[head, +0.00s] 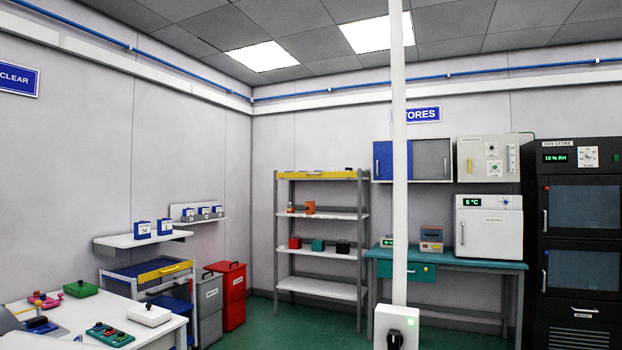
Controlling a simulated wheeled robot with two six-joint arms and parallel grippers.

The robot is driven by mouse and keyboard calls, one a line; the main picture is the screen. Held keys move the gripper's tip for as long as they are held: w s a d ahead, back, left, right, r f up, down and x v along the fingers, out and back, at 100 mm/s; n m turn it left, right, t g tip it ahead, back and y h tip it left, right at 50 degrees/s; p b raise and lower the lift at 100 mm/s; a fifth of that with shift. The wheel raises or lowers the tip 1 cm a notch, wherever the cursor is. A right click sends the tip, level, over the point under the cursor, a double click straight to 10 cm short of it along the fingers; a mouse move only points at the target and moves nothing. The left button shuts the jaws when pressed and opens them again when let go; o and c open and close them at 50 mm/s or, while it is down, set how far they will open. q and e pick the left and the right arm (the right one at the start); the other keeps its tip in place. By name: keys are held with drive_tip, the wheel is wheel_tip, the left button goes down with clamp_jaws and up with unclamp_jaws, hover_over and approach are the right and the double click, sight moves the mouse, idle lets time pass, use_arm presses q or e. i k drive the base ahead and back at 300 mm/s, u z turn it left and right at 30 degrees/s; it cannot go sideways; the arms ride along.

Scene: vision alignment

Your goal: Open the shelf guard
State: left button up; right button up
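A grey shelf rack (280,235) stands against the back wall, left of the white post. A yellow bar (318,175) runs across the front of its top shelf, with a small dark item above its right part; it looks like the shelf guard, and I cannot tell how it is fastened. An orange item (310,207) sits on the shelf below. Red (295,242), green (318,244) and dark (342,246) boxes sit on a lower shelf. Neither of my grippers is in view.
A white post (399,150) with a switch box (396,328) stands in front. A teal bench (450,265) and black cabinets (584,240) are at right. A white table (160,330), a cart (150,270) and bins (232,295) are at left. Green floor (290,325) shows before the rack.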

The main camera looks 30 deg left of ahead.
sight(321, 174)
drive_tip(key=u, duration=0.35)
drive_tip(key=k, duration=0.45)
drive_tip(key=u, duration=0.75)
drive_tip(key=i, duration=2.75)
drive_tip(key=z, duration=0.2)
drive_tip(key=i, duration=2.1)
drive_tip(key=z, duration=0.3)
drive_tip(key=i, duration=2)
drive_tip(key=z, duration=0.25)
drive_tip(key=i, duration=1.7)
drive_tip(key=z, duration=0.05)
